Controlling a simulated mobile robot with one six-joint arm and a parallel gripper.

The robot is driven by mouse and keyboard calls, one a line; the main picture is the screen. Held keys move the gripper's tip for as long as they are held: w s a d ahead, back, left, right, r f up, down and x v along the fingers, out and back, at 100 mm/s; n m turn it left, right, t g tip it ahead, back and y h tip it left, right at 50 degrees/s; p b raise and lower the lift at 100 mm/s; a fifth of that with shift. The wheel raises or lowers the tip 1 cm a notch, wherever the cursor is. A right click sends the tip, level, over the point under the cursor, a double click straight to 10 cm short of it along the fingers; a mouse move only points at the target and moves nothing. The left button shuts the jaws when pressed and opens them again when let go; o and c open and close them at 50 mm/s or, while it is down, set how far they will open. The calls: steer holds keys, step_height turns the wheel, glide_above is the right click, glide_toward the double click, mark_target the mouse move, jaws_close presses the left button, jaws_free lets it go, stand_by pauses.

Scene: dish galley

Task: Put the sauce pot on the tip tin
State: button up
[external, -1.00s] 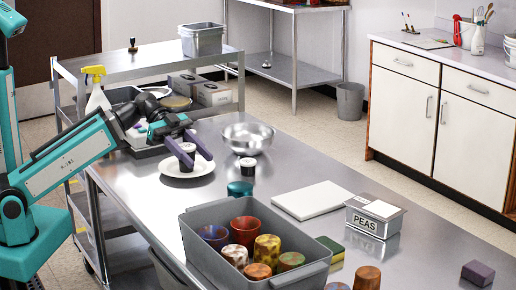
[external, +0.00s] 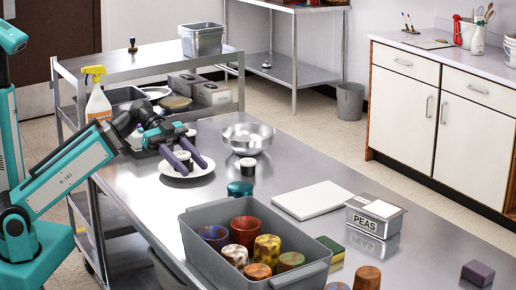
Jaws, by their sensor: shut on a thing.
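My gripper (external: 195,168) has purple fingers and is shut on a small dark sauce pot with a pale top (external: 183,156), partly hidden between the fingers. It is over the white plate (external: 172,171) near the table's left end; whether the pot touches the plate I cannot tell. A round teal tin (external: 240,188), which looks like the tip tin, stands on the steel table to the lower right of the plate, behind the grey bin. Its top is clear.
Another small dark pot with a pale top (external: 247,167) stands just behind the teal tin. A steel bowl (external: 247,138) is behind that. A grey bin of patterned cups (external: 330,268) stands in front. A white board (external: 313,200) lies to the right.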

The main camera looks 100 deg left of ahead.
steer(key=shift+w, duration=0.1)
steer(key=shift+w+a+r+p, duration=0.15)
steer(key=shift+w+p, duration=0.3)
steer(key=shift+p, duration=0.7)
steer(key=w+p, duration=0.2)
steer(key=p, duration=0.2)
steer(key=w+a+p, duration=0.1)
steer(key=w+p, duration=0.1)
steer(key=p, duration=0.3)
steer(key=shift+w+a+f, duration=0.15)
steer(key=shift+w+f, duration=0.05)
steer(key=shift+w, duration=0.05)
steer(key=w+p, duration=0.1)
steer(key=p, duration=0.3)
steer(key=shift+a, duration=0.15)
steer(key=w+p, duration=0.1)
steer(key=p, duration=0.5)
steer(key=shift+a+f, duration=0.1)
steer(key=shift+f, duration=0.05)
steer(key=w, duration=0.2)
steer(key=w+a+p, duration=0.1)
steer(key=w, duration=0.2)
steer(key=w+a+f+p, duration=0.1)
steer(key=w, duration=0.1)
steer(key=shift+w+a, duration=0.1)
steer(key=shift+w, duration=0.3)
steer(key=shift+f, duration=0.1)
steer(key=shift+f+p, duration=0.1)
steer(key=shift+p, duration=0.3)
